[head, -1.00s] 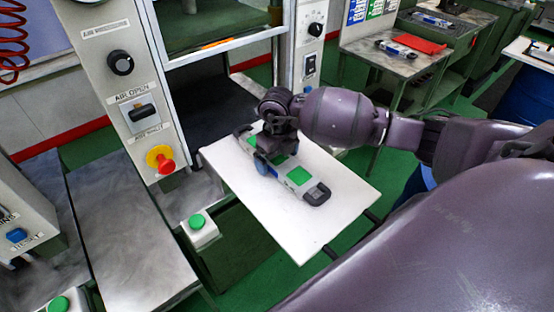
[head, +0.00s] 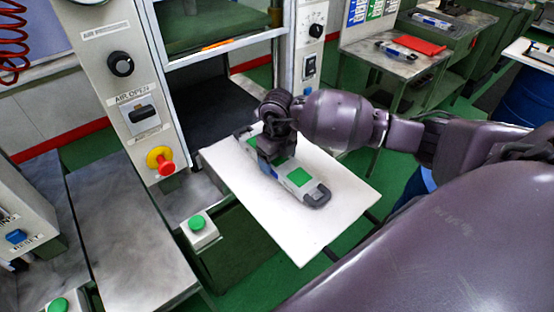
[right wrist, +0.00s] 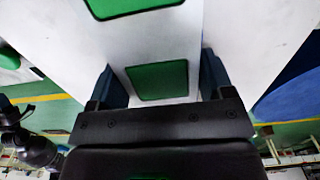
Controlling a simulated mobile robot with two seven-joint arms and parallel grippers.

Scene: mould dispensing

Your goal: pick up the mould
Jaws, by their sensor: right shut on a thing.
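The mould (head: 299,178) is a long grey-white bar with green squares on top and dark handles at its ends. It lies on a white board (head: 325,232) in front of the machine. My right gripper (head: 270,160) comes down on it from above, near its middle. In the right wrist view, the two blue fingers of my right gripper (right wrist: 162,82) stand on either side of the mould (right wrist: 170,50), shut on it. Whether the mould is clear of the board cannot be told. My left gripper is not in view.
The machine's control panel with a red-and-yellow stop button (head: 160,161) stands left of the board. A green push button (head: 197,223) is at the board's left edge. A steel table (head: 122,235) lies at left. A far table (head: 392,66) holds another mould and a red item.

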